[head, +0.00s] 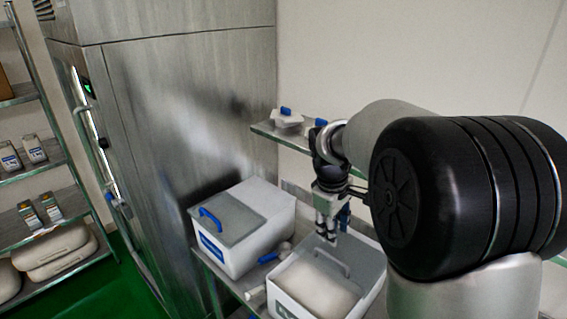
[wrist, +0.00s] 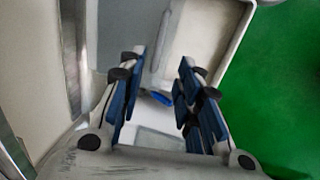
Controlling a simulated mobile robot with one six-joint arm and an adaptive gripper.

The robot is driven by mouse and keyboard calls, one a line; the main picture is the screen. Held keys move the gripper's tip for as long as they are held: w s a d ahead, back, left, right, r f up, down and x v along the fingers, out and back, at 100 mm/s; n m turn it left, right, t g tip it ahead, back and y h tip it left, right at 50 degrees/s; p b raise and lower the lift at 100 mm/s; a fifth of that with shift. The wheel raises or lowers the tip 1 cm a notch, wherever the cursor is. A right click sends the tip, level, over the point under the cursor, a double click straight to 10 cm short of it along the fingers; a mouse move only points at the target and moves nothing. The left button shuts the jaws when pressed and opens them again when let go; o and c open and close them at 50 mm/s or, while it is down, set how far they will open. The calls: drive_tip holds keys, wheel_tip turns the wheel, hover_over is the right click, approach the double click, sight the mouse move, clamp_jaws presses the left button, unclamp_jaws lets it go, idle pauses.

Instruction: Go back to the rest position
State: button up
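My gripper (head: 327,234) points down above the right white bin, near its grey handle. In the wrist view my gripper (wrist: 163,60) has its blue-padded fingers apart, with nothing clearly held between them. The right white bin (head: 290,302) has a half lid with a grey handle (head: 331,262), and pale contents show in its uncovered part. My arm hides part of the lower shelf and the wall behind it.
A left white bin (head: 262,240) with a grey lid and blue handle (head: 210,217) stands beside it. Blue-handled tools (head: 270,257) lie between the bins. An upper shelf (head: 280,138) is close behind my wrist. A steel cabinet (head: 190,110) stands left; green floor (head: 110,290) is lower left.

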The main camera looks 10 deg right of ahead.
drive_tip(key=s+a+r+m+t+b, duration=0.25)
drive_tip(key=s+a+b, duration=0.2)
drive_tip(key=s, duration=0.75)
drive_tip(key=s+a+f+m+y+b, duration=0.1)
drive_tip(key=s+a+f+m, duration=0.1)
drive_tip(key=s, duration=0.5)
drive_tip(key=s+a+f+m+b, duration=0.2)
drive_tip(key=s, duration=0.6)
drive_tip(key=shift+f+m+t+y, duration=0.25)
drive_tip(key=shift+m+t+y, duration=0.1)
drive_tip(key=shift+t+y, duration=0.1)
